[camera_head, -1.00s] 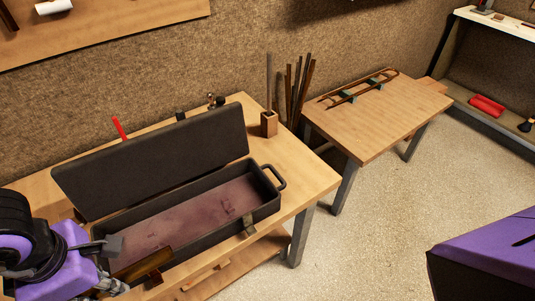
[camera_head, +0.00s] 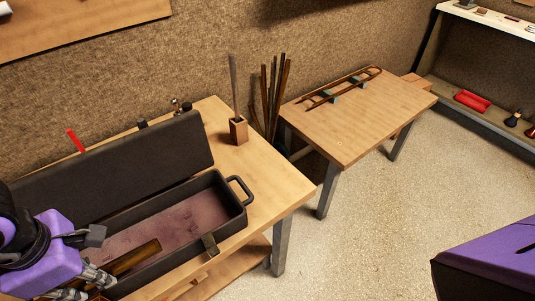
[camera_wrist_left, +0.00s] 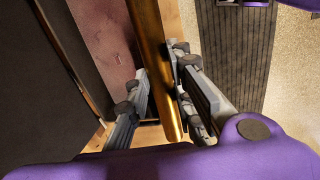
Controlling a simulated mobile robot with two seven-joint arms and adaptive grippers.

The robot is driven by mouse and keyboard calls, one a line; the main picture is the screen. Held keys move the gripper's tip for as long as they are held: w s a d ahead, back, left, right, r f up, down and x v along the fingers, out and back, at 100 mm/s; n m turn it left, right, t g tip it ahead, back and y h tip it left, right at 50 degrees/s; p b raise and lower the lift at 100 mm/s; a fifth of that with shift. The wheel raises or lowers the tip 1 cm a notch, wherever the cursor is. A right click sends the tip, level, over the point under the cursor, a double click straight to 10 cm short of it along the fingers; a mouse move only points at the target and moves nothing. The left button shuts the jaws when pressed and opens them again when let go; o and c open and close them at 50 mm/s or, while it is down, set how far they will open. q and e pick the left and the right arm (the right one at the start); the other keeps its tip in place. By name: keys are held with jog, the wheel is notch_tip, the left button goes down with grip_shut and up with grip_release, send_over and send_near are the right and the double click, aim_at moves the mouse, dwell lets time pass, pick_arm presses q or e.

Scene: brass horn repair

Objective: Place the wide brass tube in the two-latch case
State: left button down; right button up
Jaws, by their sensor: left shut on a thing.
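The two-latch case (camera_head: 182,262) stands open on the near workbench, its dark lid (camera_head: 115,165) tilted up at the back and its lining reddish-purple. One latch (camera_head: 210,244) shows on its front. My left gripper (camera_head: 88,282), at the lower left, is shut on the wide brass tube (camera_head: 138,256). The tube's free end overlaps the left part of the case's opening in the head view; I cannot tell its height above the lining. In the left wrist view the tube (camera_wrist_left: 152,50) runs up between the fingers (camera_wrist_left: 158,92), beside the purplish lining. My right gripper is not in view.
A wooden holder (camera_head: 239,131) stands behind the case on the bench (camera_head: 280,190). A second table (camera_head: 360,125) holds a long bent tube (camera_head: 345,88) on supports. Dark rods (camera_head: 275,95) stand between the tables.

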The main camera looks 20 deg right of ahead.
pick_arm(q)
jog(key=w+d+f, duration=0.1)
jog(key=w+d, duration=0.1)
jog(key=w, duration=0.3)
send_over(131, 248)
jog(key=s+d, duration=0.1)
jog(key=s, duration=0.1)
notch_tip(131, 248, down, 6)
jog(key=shift+f, duration=0.1)
jog(key=shift+w+f, duration=0.1)
jog(key=shift+f, duration=1.55)
jog(key=shift+d, duration=0.1)
jog(key=shift+f, duration=0.15)
jog(key=c, duration=1.9)
grip_release()
jog(key=shift+f, duration=0.1)
jog(key=shift+c, duration=0.2)
jog(key=o, duration=0.4)
